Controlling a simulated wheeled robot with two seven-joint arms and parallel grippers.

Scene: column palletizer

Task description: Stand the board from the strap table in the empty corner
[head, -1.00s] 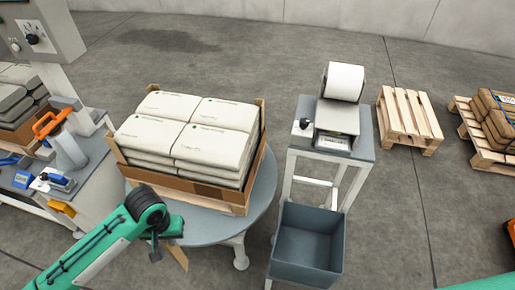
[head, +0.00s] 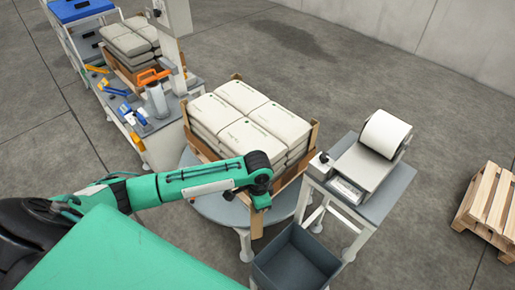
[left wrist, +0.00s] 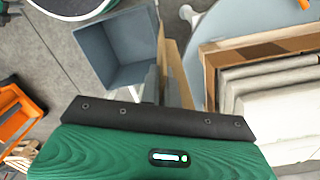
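The board (head: 257,222) is a narrow tan strip hanging upright below my left wrist, at the near corner of the bag stack. It also shows edge-on in the left wrist view (left wrist: 174,65). My left gripper (left wrist: 165,88) has its grey fingers on both sides of the board and appears shut on it. The bags (head: 249,117) lie stacked in a tray on a round table (head: 216,207). Boards stand at the back (head: 237,78), left and right (head: 314,128) corners. My wrist hides the near corner, so contact there cannot be told. The strap table (head: 158,124) is at left. My right gripper is out of view.
A label printer (head: 372,160) on a stand is right of the round table. An open grey bin (head: 296,257) stands in front of it, close to the board. An empty pallet (head: 490,208) lies at far right. Floor is clear behind the stack.

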